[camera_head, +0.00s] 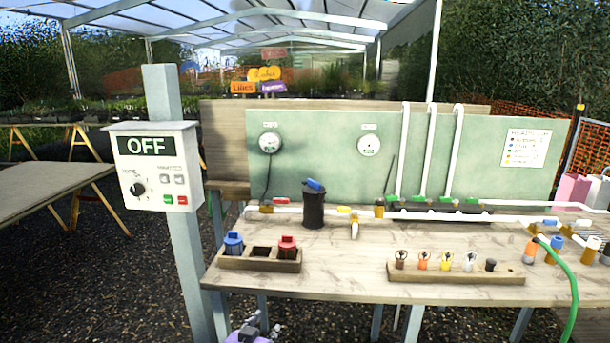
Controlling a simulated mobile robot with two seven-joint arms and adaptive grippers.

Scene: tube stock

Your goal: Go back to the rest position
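Only the tip of my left gripper (262,323) shows, at the bottom edge left of centre, with grey finger parts and a purple body. It is low, in front of the workbench (340,285) and below its front edge, apart from everything on it. It is too small and cut off to tell whether it is open or shut. I see nothing held in it. My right gripper is not in view.
The bench carries a wooden block with blue and red caps (260,262), a dark cylinder (313,208), a rack of small fittings (455,277) and white pipes. A control box reading OFF (155,165) stands on a post at left. A green hose (572,285) hangs at right.

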